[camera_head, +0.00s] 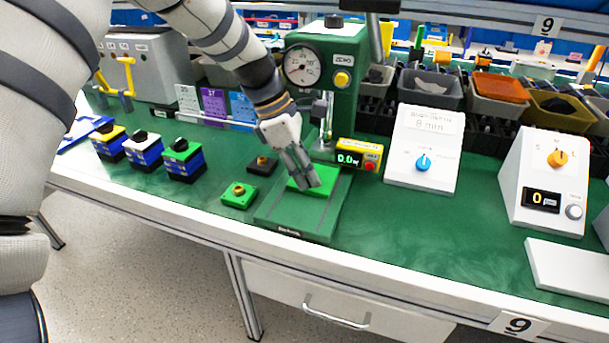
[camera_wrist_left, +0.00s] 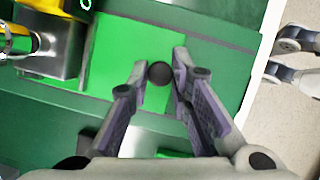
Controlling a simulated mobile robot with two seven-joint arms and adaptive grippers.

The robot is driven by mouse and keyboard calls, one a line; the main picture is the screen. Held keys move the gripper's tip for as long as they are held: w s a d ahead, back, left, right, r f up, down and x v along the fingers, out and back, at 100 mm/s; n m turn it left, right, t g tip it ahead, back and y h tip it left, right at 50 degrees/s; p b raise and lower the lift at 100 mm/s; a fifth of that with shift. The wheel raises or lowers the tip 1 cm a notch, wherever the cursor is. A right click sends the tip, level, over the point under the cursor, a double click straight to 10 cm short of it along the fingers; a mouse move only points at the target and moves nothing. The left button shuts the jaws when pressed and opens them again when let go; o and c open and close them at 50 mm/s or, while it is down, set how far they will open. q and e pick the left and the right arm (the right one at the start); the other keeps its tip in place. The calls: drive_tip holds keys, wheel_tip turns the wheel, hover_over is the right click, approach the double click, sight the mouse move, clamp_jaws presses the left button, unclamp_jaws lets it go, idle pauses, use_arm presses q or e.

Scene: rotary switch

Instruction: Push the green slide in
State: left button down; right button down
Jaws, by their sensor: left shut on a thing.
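The green slide (camera_head: 327,183) is a flat bright green plate on the dark green base of the gauge stand. The slide also fills the middle of the left wrist view (camera_wrist_left: 115,57). It carries a round black knob (camera_wrist_left: 160,73). My left gripper (camera_head: 307,183) reaches down onto the slide in the head view, and its fingers hide the knob there. In the left wrist view its two fingers (camera_wrist_left: 160,80) stand on either side of the knob, shut on it. My right gripper does not show in the head view.
The gauge stand (camera_head: 327,82) rises behind the slide, with a yellow display box (camera_head: 358,158) at its right. A small green block with a brass knob (camera_head: 239,194) lies left of the base. The bench front edge is close, and bare mat lies to the right.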

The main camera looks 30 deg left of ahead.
use_arm(q)
drive_tip(key=c, duration=1.7)
unclamp_jaws()
drive_tip(key=shift+w, duration=0.15)
drive_tip(key=shift+o, duration=1.2)
drive_tip(key=shift+w+f, duration=0.1)
drive_tip(key=shift+w, duration=0.05)
drive_tip(key=v, duration=1.2)
